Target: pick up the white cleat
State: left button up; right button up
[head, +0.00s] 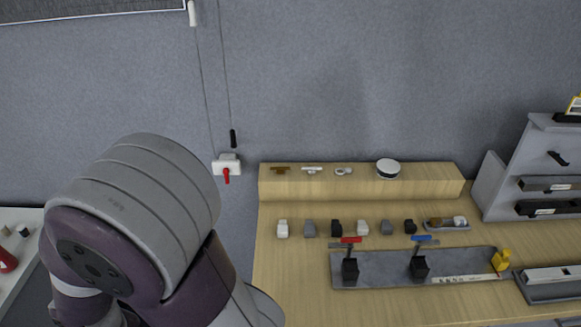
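A small white cleat (312,170), long and low in shape, lies on top of the raised wooden ledge (360,187) at the back of the table. A brown piece of similar shape (280,170) lies to its left, and a small pale fitting (343,171) lies to its right. Neither of my grippers is in view. A large link of my own arm fills the lower left, well apart from the cleat.
A round white-topped tin (388,168) stands on the ledge. Below are several small blocks (336,228), a small tray (446,223) and a grey board (385,272) with red- and blue-handled clamps. A grey rack (515,170) stands right. Cords hang on the wall.

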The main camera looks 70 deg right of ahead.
aim_at(310, 169)
jog(key=i+z, duration=0.2)
jog(key=z, duration=0.25)
jog(key=i+z, duration=0.2)
jog(key=z, duration=0.2)
jog(key=i+j+z, duration=0.1)
jog(key=z, duration=0.35)
jog(key=i+j+z, duration=0.2)
jog(key=z, duration=0.2)
jog(key=i+z, duration=0.2)
jog(key=z, duration=0.3)
jog(key=i+j+z, duration=0.1)
jog(key=z, duration=0.35)
jog(key=i+j+z, duration=0.15)
jog(key=z, duration=0.35)
jog(key=i+j+z, duration=0.2)
jog(key=z, duration=0.3)
jog(key=i+j+z, duration=0.1)
jog(key=j+z, duration=0.2)
jog(key=z, duration=0.15)
jog(key=j+z, duration=0.25)
jog(key=z, duration=0.25)
jog(key=j+z, duration=0.3)
jog(key=z, duration=0.2)
jog(key=j+z, duration=0.25)
jog(key=j, duration=0.15)
jog(key=j+z, duration=0.25)
jog(key=j, duration=0.15)
